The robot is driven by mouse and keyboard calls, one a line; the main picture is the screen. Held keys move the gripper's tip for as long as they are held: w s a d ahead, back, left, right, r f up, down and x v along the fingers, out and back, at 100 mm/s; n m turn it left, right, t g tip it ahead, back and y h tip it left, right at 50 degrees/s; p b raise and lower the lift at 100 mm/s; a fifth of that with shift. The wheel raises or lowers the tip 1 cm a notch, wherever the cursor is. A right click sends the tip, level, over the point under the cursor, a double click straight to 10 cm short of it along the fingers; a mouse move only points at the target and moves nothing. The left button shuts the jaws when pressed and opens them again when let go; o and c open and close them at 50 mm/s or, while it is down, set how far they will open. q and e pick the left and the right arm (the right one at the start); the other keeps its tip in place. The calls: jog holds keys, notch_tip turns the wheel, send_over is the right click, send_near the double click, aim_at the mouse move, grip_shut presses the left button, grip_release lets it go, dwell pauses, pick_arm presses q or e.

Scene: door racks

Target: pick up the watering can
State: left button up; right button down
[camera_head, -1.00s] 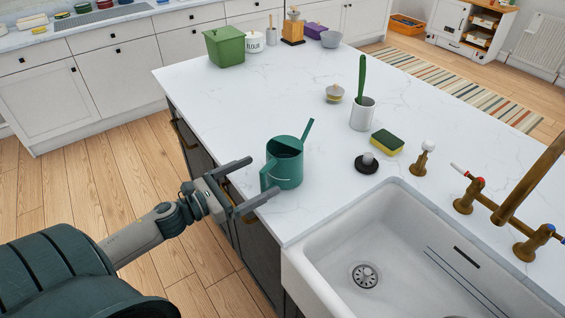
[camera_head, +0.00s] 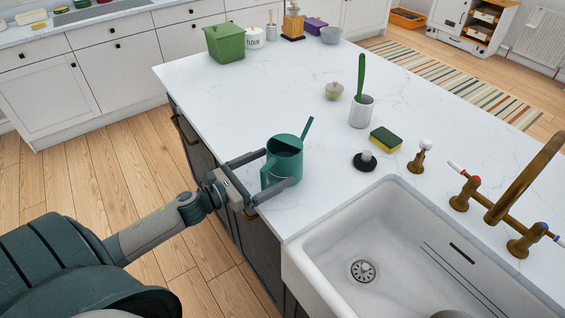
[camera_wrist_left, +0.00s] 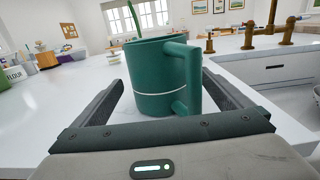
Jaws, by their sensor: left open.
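The dark green watering can (camera_head: 284,158) stands upright on the white island top near its left edge, just behind the sink. Its spout points up and to the back right. My left gripper (camera_head: 280,168) is open, with one finger on each side of the can's lower part. In the left wrist view, the can (camera_wrist_left: 158,80) stands between the two fingers (camera_wrist_left: 160,105), with its handle toward the palm and to the right. A gap shows between the can and the left finger; I cannot tell whether the right finger touches. My right gripper is not in view.
The white sink (camera_head: 395,245) with a brass tap (camera_head: 525,185) lies at the front right. A black stopper (camera_head: 364,162), a sponge (camera_head: 386,140) and a white cup with a green brush (camera_head: 362,112) stand right of the can.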

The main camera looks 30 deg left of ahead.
aim_at(284, 151)
pick_arm(q)
jog(key=p+x, duration=0.1)
jog(key=x, duration=0.2)
jog(key=shift+r+p, duration=0.1)
jog(key=shift+p, duration=0.25)
jog(key=shift+w+d, duration=0.25)
jog(key=shift+w, duration=0.3)
jog(key=c, duration=1.7)
jog(key=shift+o, duration=0.2)
jog(key=shift+r, duration=0.15)
